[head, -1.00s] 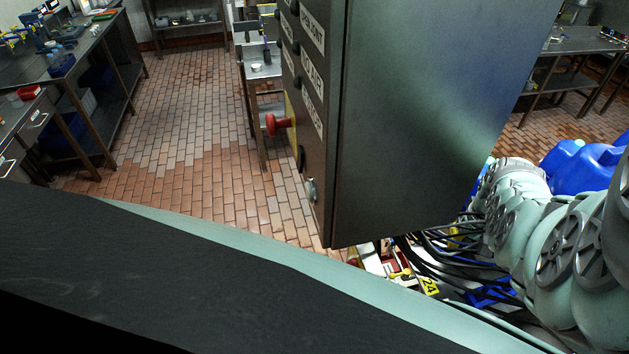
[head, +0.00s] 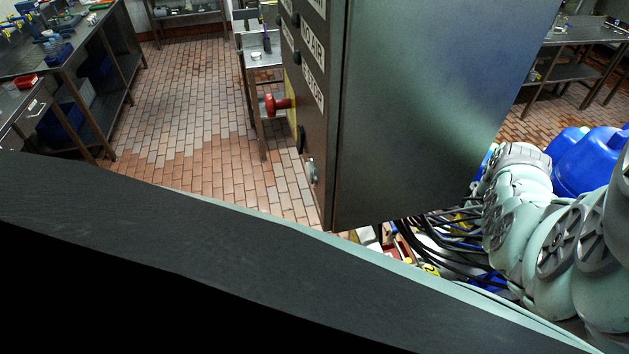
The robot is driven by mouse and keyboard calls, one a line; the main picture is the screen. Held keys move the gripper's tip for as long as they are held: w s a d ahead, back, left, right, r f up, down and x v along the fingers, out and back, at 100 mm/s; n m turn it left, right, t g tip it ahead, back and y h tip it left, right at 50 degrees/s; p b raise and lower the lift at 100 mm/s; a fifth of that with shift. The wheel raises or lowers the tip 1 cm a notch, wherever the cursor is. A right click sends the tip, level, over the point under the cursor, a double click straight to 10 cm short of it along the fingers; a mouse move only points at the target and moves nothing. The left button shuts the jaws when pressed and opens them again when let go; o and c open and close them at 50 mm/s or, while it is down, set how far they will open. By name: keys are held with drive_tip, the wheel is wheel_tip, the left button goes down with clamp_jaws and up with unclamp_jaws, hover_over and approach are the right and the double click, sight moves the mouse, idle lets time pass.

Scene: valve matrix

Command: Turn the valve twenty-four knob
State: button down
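A small yellow tag (head: 431,269) shows low in the head view, beyond the pale green edge of my own body. Its number is only partly visible, and it read 24 in the earlier frame. Red and white parts (head: 391,249) and black cables (head: 440,240) lie around it. I cannot make out the valve twenty-four knob itself. My jointed pale green arm stands at the right, beside the cables. My gripper does not show, so its hold and its place relative to the valve are hidden.
A tall dark cabinet (head: 420,110) stands close in the middle, with labels and a red mushroom button (head: 278,104) on its left face. Blue containers (head: 590,160) sit behind my arm. A workbench (head: 118,65) is at left. Tiled floor (head: 190,110) lies open between.

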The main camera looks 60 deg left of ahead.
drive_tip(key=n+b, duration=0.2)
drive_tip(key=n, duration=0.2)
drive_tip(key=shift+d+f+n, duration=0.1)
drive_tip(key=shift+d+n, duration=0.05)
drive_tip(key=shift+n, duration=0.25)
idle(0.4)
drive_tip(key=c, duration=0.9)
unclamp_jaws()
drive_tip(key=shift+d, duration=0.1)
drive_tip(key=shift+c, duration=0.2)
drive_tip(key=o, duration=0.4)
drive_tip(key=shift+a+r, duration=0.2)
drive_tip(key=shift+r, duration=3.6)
